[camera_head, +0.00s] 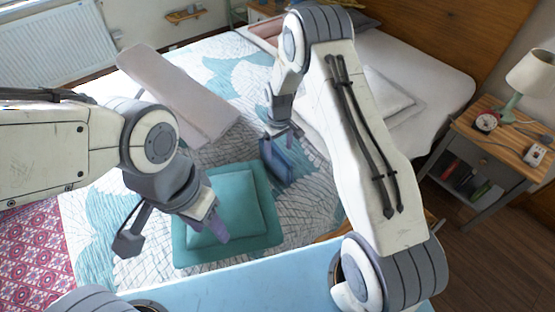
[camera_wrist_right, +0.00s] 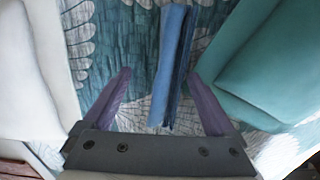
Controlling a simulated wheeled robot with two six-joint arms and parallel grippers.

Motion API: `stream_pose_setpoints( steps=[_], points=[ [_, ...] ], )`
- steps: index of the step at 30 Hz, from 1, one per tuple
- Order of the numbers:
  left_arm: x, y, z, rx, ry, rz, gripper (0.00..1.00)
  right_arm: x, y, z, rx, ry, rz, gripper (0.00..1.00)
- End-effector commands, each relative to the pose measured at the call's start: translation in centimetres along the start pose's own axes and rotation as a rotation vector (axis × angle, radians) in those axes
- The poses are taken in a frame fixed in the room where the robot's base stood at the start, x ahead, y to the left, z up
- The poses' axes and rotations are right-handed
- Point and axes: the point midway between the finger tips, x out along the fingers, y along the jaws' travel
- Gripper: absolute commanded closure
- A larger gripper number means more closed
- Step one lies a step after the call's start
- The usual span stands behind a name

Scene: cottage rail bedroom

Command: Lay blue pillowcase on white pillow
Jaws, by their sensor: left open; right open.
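The blue pillowcase (camera_head: 287,160) is a narrow folded bundle on the patterned bedspread, right of the teal cushion. In the right wrist view it (camera_wrist_right: 170,60) lies lengthwise between the spread purple fingers, with a gap on either side. My right gripper (camera_head: 281,130) is open and points down over it. The white pillow (camera_head: 388,95) lies farther right on the bed, partly hidden by my right arm. A white surface, perhaps that pillow, shows at the left of the wrist view. My left gripper (camera_head: 172,234) is open and empty over the left edge of the teal cushion.
The teal cushion (camera_head: 225,205) lies at the near side of the bed. A pale long bundle (camera_head: 178,92) lies behind it on the bedspread (camera_head: 90,225). A nightstand (camera_head: 480,155) with a lamp (camera_head: 528,75) and clock stands at the right.

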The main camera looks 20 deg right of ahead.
Motion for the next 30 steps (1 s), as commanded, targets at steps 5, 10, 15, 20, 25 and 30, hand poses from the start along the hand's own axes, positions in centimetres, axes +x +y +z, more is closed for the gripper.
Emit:
stream_pose_setpoints(
  steps=[5, 10, 15, 20, 25, 30],
  points=[
    [-0.4, 0.0, 0.0, 0.000, 0.000, 0.000, 0.50, 1.2, -0.2, -0.1, -0.002, 0.000, 0.000, 0.09],
    [-1.4, 0.1, -0.1, 0.000, 0.000, 0.000, 0.50, 3.5, -0.6, -0.1, -0.003, -0.003, -0.001, 0.09],
    [-1.6, 0.1, -0.1, 0.000, 0.000, 0.000, 0.50, 5.7, -0.7, -0.1, -0.004, -0.001, 0.000, 0.09],
    [-1.6, 0.1, -0.1, 0.000, 0.000, 0.000, 0.50, 6.0, -0.7, -0.2, -0.004, 0.002, 0.001, 0.09],
    [-1.6, 0.1, -0.1, 0.000, 0.000, 0.000, 0.50, 6.0, -0.7, -0.2, -0.004, 0.002, 0.000, 0.28],
    [-1.6, 0.1, -0.1, 0.000, 0.000, 0.000, 0.50, 6.0, -0.7, -0.2, -0.004, 0.001, 0.000, 0.93]
  ],
)
